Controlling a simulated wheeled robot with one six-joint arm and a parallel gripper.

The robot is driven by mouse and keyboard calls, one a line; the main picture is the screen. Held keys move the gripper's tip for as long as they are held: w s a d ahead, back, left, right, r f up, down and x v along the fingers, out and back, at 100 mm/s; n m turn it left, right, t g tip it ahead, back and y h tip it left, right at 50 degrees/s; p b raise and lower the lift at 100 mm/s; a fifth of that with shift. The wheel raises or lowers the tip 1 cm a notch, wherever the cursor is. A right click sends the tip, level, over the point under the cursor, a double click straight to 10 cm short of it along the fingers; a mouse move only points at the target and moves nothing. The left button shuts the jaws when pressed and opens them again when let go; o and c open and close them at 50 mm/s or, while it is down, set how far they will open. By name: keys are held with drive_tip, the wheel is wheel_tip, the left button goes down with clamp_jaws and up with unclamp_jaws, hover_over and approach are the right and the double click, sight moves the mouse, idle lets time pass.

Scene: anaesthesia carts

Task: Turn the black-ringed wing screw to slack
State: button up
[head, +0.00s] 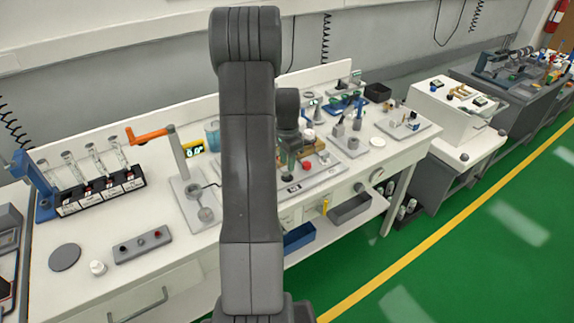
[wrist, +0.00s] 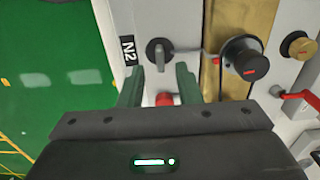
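A dark grey wing-shaped knob (wrist: 160,51) with a dark rim sits on a pale panel in the wrist view, beside an "N2" label (wrist: 128,49). It may be the black-ringed wing screw; its ring is too small to tell for sure. It lies just beyond my gripper (wrist: 158,76), roughly in line with the gap. The two dark green fingers are apart, with nothing held between them. A red part (wrist: 164,98) shows lower down in the gap. In the head view my arm hides much of the work area.
Right of the gap are a brass strip (wrist: 229,25), a large black knob with a red mark (wrist: 244,58), a brass knob (wrist: 298,45) and a red lever (wrist: 298,96). Open green floor (wrist: 45,60) lies left. A vial rack (head: 100,195) stands on the left bench.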

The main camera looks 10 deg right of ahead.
sight(287, 174)
drive_tip(key=shift+f, duration=1.6)
clamp_jaws()
